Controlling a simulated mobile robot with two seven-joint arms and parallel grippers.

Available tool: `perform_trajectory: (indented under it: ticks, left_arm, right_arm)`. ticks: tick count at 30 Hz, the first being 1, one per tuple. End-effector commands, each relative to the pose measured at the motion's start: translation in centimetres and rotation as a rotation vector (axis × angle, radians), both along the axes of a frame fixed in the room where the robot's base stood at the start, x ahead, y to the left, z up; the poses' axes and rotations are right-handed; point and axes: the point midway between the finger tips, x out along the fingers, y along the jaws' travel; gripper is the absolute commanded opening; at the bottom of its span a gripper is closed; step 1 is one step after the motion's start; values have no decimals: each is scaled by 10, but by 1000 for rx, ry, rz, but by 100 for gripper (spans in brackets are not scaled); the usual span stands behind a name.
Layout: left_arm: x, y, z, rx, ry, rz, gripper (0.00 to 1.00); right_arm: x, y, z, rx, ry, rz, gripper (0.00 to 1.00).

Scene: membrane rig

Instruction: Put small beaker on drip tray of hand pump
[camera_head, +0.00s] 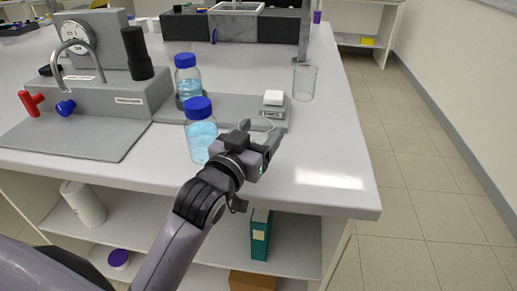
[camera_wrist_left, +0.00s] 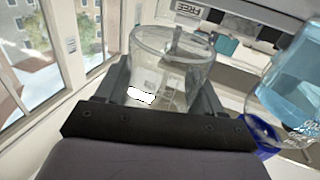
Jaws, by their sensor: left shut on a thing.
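My left gripper (camera_head: 262,132) is shut on a clear glass beaker, over the front of the bench. The beaker (camera_wrist_left: 172,62) fills the space between the two fingers in the left wrist view. In the head view it is hard to make out behind the gripper. The pump rig (camera_head: 112,92), a grey block with a gauge, curved spout and black handle, stands at the left. A flat grey tray (camera_head: 75,142) lies in front of it, bare and well left of my gripper. My right gripper is not in view.
Two blue-capped bottles stand between the gripper and the rig, the nearer (camera_head: 201,135) close beside my gripper. A grey slab (camera_head: 240,103) carries a small white block (camera_head: 273,98). Another clear beaker (camera_head: 304,82) stands behind right. The bench's front right corner (camera_head: 335,190) is clear.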

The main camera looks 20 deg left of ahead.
Motion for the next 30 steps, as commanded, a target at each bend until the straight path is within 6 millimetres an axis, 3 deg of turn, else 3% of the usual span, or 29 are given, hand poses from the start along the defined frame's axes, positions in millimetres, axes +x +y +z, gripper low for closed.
perform_trajectory:
  ticks: [3, 6, 19, 20, 21, 22, 30]
  left_arm:
    - [0, 0, -24, 0, 6, 1, 32]
    - [0, 0, -34, -1, 4, 0, 32]
    - [0, 0, -39, -1, 2, 0, 32]
    - [0, 0, -39, -1, 2, 0, 74]
    - [0, 0, -38, 0, 2, 0, 87]
    - [0, 0, -38, 0, 2, 0, 93]
    - [0, 0, -38, 0, 2, 0, 93]
  right_arm:
    - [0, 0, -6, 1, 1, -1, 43]
    - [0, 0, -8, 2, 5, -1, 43]
    - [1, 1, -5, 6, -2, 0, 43]
    - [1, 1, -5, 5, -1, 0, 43]
    - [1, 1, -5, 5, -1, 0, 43]
    - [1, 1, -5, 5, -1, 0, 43]
    - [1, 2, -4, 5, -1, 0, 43]
